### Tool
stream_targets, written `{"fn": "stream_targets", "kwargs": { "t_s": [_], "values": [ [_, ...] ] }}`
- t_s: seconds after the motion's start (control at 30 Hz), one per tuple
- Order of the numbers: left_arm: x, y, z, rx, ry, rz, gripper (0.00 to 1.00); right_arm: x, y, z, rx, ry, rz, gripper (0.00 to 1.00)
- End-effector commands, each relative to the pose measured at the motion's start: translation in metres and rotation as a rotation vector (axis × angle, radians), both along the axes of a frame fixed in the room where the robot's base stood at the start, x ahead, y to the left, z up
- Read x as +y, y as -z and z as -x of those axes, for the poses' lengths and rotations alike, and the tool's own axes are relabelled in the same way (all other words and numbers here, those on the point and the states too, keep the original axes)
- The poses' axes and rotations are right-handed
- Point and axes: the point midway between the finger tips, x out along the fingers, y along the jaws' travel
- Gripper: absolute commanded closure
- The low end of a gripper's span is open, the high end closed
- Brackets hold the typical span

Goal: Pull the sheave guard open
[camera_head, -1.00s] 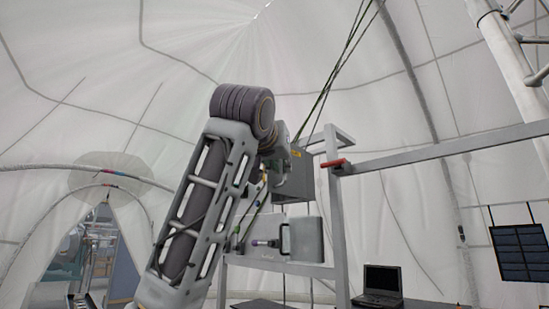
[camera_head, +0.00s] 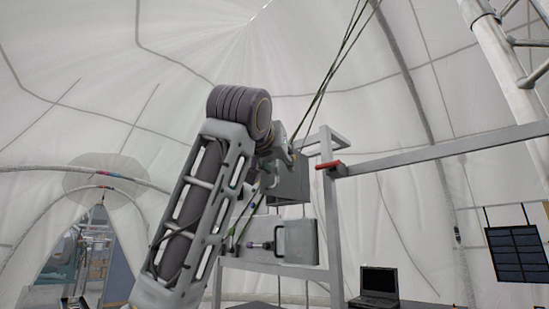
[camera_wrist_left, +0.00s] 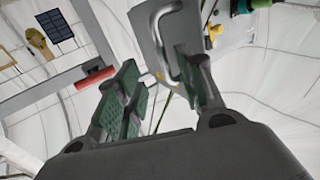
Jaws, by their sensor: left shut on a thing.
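The sheave guard, as far as I can tell, is the grey box-shaped cover with a yellow label (camera_head: 290,183) on the frame, behind my left arm. In the left wrist view it is a grey plate (camera_wrist_left: 150,28) with a pale bent bar handle (camera_wrist_left: 168,45). My right gripper is not in view.
A second grey box (camera_head: 301,242) with a handle sits just below. A grey metal frame (camera_head: 333,230) with a red clamp (camera_head: 329,165) stands at its right. Green ropes (camera_head: 335,65) run up from the pulleys. A laptop (camera_head: 378,283) and a dark panel (camera_head: 517,252) are at lower right.

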Motion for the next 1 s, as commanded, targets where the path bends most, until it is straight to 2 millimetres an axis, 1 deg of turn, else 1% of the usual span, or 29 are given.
{"fn": "stream_targets", "kwargs": {
  "t_s": [0.03,0.17,0.37,0.8,1.0],
  "values": [
    [-0.004,0.006,-0.003,0.013,0.005,-0.005,0.7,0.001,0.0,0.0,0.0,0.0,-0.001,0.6],
    [-0.002,0.006,0.002,0.014,0.005,-0.006,0.7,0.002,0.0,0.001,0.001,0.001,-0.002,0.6],
    [0.004,0.006,0.019,0.013,0.003,-0.003,0.7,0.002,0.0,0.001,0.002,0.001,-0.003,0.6],
    [0.024,0.0,0.082,-0.004,0.001,0.002,0.7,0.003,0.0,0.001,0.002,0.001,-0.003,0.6],
    [0.032,0.0,0.107,-0.005,0.001,0.004,0.7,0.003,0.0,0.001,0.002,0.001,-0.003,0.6]
  ]
}}
